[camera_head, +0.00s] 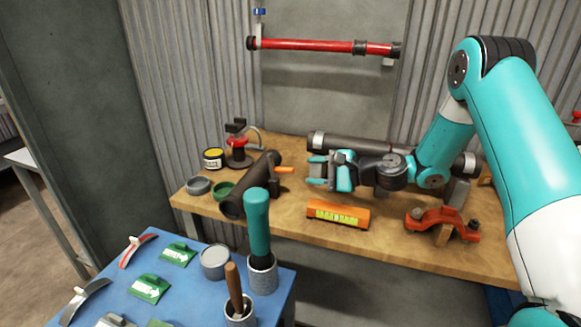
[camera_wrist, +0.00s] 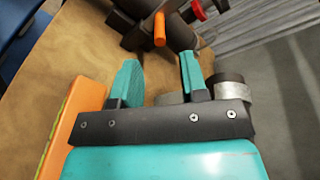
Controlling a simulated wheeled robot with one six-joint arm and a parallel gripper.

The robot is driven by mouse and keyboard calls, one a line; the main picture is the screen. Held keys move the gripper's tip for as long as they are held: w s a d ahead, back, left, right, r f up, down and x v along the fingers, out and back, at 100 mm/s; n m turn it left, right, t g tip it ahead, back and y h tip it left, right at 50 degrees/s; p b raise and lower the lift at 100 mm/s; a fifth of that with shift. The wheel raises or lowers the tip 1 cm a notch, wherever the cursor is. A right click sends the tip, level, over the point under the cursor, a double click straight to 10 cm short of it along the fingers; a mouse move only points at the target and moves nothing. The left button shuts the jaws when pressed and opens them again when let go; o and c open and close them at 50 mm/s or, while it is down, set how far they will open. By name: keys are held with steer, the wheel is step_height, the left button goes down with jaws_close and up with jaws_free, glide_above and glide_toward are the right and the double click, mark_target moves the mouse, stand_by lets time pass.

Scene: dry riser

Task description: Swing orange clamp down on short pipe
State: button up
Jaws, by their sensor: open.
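The short pipe (camera_head: 243,192) is dark and lies on the left part of the wooden bench. The orange clamp handle (camera_head: 285,170) sticks out to the right from a dark clamp body (camera_head: 275,185) beside the pipe. In the wrist view the orange handle (camera_wrist: 159,28) points towards my gripper, with dark pipe or clamp parts behind it. My gripper (camera_head: 317,171) is open and empty, to the right of the handle and apart from it. In the wrist view, the handle's end lies just beyond the gap between the teal fingertips (camera_wrist: 159,60).
A longer dark pipe (camera_head: 345,145) lies behind my gripper. An orange level (camera_head: 338,214) lies in front, and a red-orange bracket (camera_head: 443,219) to the right. A red pipe (camera_head: 310,45) hangs on the wall. A blue table (camera_head: 190,275) with tools stands front left.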

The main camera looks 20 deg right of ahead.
mark_target(291, 170)
steer(key=p+x, duration=0.1)
steer(key=x, duration=0.6)
jaws_close()
